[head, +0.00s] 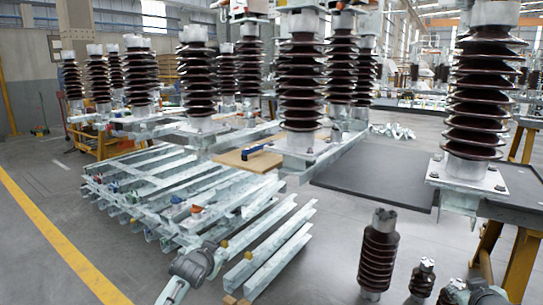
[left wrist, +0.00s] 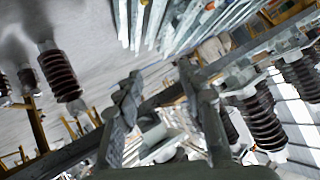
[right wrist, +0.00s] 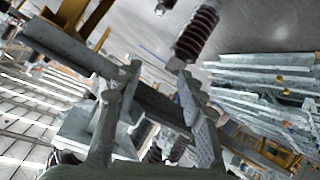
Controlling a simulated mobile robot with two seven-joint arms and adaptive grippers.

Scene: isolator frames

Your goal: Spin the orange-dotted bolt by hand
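A small orange spot (head: 195,209) shows on the stacked galvanized beams in the head view. It is too small to tell whether it is a dotted bolt, and I cannot pick out the orange-dotted bolt for certain. My left gripper (left wrist: 160,72) is open in the left wrist view, its two fingers apart with nothing between them. My right gripper (right wrist: 158,70) is open and empty in the right wrist view. In the head view grey parts of my arms show low at the centre-left and at the lower right. Neither gripper visibly touches anything.
Stacked steel beams (head: 165,185) lie on the floor at the left. Brown ribbed insulators (head: 302,85) stand on frames behind, and one (head: 480,90) stands at the right on a plate. Floor is clear left of the yellow line (head: 62,243).

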